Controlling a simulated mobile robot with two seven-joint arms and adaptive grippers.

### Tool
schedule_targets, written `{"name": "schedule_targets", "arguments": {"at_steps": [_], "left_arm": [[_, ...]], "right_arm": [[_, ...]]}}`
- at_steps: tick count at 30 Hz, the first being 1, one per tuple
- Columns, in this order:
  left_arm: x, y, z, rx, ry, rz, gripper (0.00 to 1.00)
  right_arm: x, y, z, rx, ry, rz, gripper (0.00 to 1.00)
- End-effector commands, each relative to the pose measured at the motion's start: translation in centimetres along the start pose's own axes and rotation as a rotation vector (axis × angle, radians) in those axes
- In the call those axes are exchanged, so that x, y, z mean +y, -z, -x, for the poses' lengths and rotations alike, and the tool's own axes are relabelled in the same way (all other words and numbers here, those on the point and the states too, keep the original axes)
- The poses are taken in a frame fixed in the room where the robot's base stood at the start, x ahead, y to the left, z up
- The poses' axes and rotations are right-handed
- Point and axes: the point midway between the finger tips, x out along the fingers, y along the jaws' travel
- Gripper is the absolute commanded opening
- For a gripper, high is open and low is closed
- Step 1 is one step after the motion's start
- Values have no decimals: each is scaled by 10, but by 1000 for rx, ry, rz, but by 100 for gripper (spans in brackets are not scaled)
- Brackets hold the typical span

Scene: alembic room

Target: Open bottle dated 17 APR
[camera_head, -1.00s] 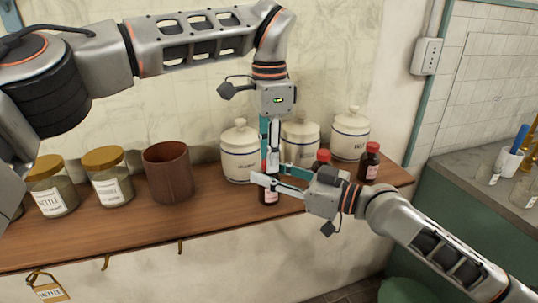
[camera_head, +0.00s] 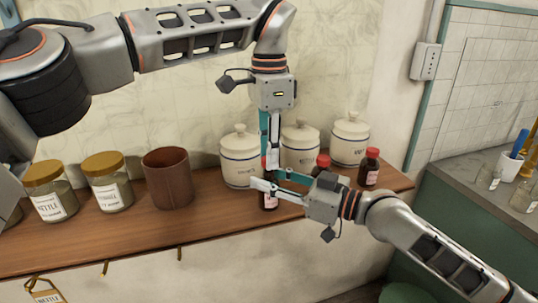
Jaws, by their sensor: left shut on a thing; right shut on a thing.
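A small dark bottle with a pale label (camera_head: 270,203) stands on the wooden shelf, mostly hidden behind my grippers. My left gripper (camera_head: 270,162) points straight down from above and is shut on the top of this bottle, where a bit of red cap shows. My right gripper (camera_head: 268,187) reaches in from the right and is shut around the bottle's body. Two other dark bottles with red caps stand to the right: one partly hidden behind my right gripper (camera_head: 322,161), one in the open (camera_head: 371,168). No date on any label is readable.
Three white lidded canisters (camera_head: 240,160) stand behind the bottles. A brown cup (camera_head: 168,178) and glass jars with yellow lids (camera_head: 106,182) stand on the left of the wooden shelf (camera_head: 140,228). A grey counter (camera_head: 470,178) lies at the right.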

Motion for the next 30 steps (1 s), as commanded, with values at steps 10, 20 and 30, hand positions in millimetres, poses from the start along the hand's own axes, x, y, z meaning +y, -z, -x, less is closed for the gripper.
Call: {"name": "schedule_targets", "arguments": {"at_steps": [10,20,30], "left_arm": [[0,0,3,0,1,1,0],[0,0,38,0,1,1,0],[0,0,40,0,-1,1,0]], "right_arm": [[0,-4,0,-7,0,-1,0],[0,-4,0,-7,0,-1,0],[0,-4,0,-7,0,-2,47]]}}
